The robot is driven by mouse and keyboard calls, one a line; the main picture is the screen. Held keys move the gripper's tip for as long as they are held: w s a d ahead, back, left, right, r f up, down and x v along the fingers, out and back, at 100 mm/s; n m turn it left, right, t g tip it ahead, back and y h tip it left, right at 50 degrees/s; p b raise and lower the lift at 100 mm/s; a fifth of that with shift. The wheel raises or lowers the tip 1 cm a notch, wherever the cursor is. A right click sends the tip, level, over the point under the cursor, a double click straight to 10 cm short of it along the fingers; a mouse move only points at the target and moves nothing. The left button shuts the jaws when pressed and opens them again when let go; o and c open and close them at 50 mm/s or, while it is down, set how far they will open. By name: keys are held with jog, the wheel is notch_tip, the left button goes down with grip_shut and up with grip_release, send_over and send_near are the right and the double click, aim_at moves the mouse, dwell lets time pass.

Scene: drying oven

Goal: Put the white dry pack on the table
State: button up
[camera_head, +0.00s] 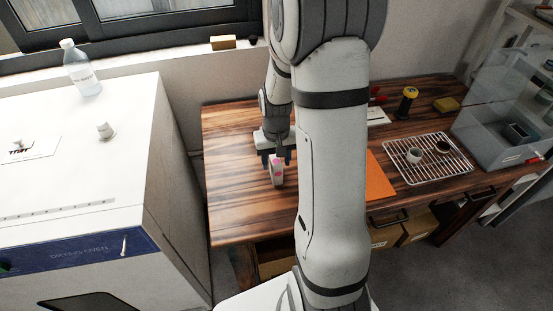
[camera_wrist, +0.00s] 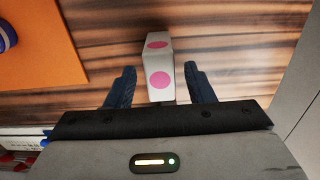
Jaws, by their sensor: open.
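The white dry pack (camera_head: 277,171) is a small white block with pink dots. It stands on the wooden table (camera_head: 235,200), left of my arm in the head view. In the wrist view the dry pack (camera_wrist: 160,75) shows between my two fingers, with a gap on each side. My gripper (camera_wrist: 161,88) is open around it, and its fingers touch neither side. In the head view my gripper (camera_head: 275,160) is down at the table by the pack.
The drying oven (camera_head: 95,170) stands left of the table. An orange mat (camera_head: 378,180), a wire rack (camera_head: 428,170) with small cups and a clear bin (camera_head: 500,105) are to the right. The table's left part is clear.

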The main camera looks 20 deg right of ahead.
aim_at(276, 162)
notch_tip(276, 162, up, 12)
jog(key=p, duration=0.1)
jog(key=s+a+r+n+t, duration=0.1)
jog(key=s+a+r, duration=0.2)
jog(key=s, duration=0.4)
jog(key=s+a+r+n+t, duration=0.1)
jog(key=s+a+r, duration=0.2)
jog(key=s+a, duration=0.3)
jog(key=shift+s+t, duration=0.3)
jog(key=shift+s, duration=0.7)
